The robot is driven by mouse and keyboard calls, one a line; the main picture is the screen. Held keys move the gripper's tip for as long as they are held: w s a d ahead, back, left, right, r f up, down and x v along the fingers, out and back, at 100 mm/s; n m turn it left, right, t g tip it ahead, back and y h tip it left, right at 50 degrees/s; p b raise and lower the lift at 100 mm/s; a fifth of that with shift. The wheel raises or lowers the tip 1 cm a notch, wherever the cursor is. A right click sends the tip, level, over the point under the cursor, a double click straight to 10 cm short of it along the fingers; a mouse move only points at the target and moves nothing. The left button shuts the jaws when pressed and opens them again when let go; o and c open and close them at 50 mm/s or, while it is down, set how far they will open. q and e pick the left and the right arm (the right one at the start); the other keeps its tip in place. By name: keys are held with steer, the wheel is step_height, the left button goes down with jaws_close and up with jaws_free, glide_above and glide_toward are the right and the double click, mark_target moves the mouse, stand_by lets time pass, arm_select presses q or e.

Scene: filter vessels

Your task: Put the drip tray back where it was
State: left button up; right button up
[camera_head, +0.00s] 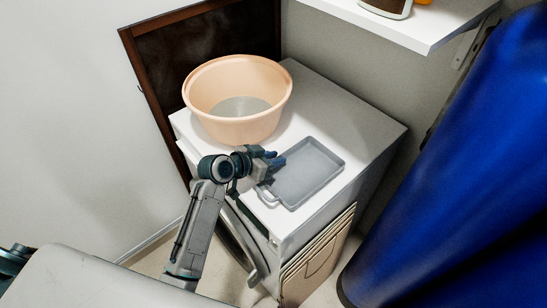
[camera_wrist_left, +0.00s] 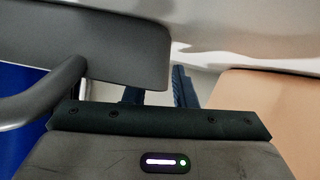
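The drip tray (camera_head: 312,168) is a shallow grey rectangular tray with a loop handle at its near left. It lies on the front right of the white cabinet top. My left gripper (camera_head: 275,158) is at the tray's left edge, close to the handle. In the left wrist view, the two fingers of the left gripper (camera_wrist_left: 160,92) stand apart with a pale gap between them. The tray (camera_wrist_left: 110,50) and its handle fill the left there, and its edge partly hides one finger. I cannot tell whether they touch. My right gripper is out of view.
A peach basin (camera_head: 237,127) stands on the white cabinet top (camera_head: 372,128), behind and left of the tray. It also shows at the right in the left wrist view (camera_wrist_left: 262,110). A white shelf (camera_head: 425,35) overhangs the back right. A large blue cylinder (camera_head: 450,170) stands at the right.

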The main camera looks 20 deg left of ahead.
arm_select(q)
steer(key=shift+r, duration=0.2)
steer(key=shift+s+a, duration=0.2)
steer(key=b+v, duration=0.2)
steer(key=v, duration=0.8)
steer(key=shift+s+a, duration=0.1)
steer(key=shift+s+a+r, duration=0.2)
steer(key=shift+s+r, duration=0.2)
steer(key=shift+s, duration=0.05)
steer(key=shift+f, duration=0.1)
